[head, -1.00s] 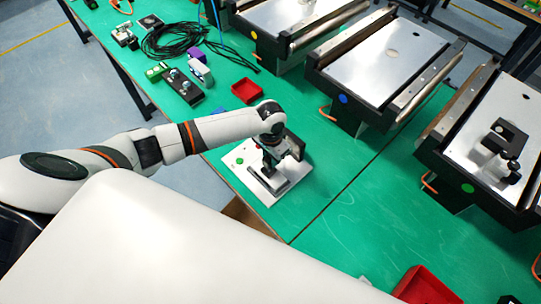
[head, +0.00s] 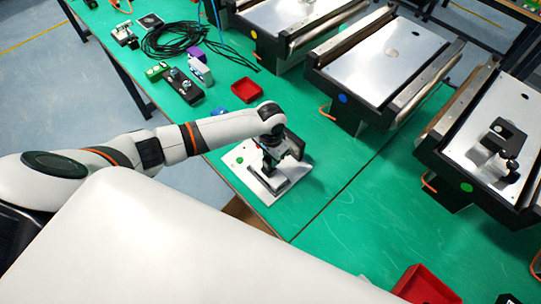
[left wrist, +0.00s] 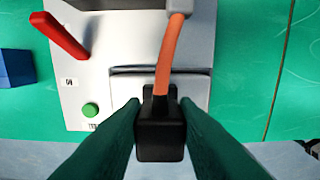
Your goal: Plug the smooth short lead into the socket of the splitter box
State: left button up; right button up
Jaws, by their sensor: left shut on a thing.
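My left gripper (left wrist: 160,135) is shut on a black plug (left wrist: 160,140) in the left wrist view. An orange lead (left wrist: 169,55) with a smooth-looking surface runs from the plug up to a light grey end piece (left wrist: 181,6). In the head view my left gripper (head: 268,170) is low over a white panel (head: 240,160). The plug lies over a raised silver-grey block (left wrist: 195,90) on that panel; whether it touches is unclear. I cannot make out a socket or say surely which part is the splitter box. My right gripper is not in view.
The panel carries a green button (left wrist: 90,110) and a red lever (left wrist: 62,36). A blue block (left wrist: 15,68) lies beside it. A red tray (head: 245,90), black cable coil (head: 172,40) and several conveyors (head: 390,60) stand beyond. The green table (head: 340,205) right of the panel is clear.

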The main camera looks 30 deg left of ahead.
pick_arm(q)
jog(key=shift+f+b, duration=0.6)
jog(key=shift+f, duration=0.5)
jog(key=o, duration=1.1)
jog(key=shift+c, duration=0.2)
jog(key=shift+r, duration=0.15)
notch_tip(320, 180, up, 12)
jog(key=shift+f+b, duration=0.1)
jog(key=shift+b, duration=0.75)
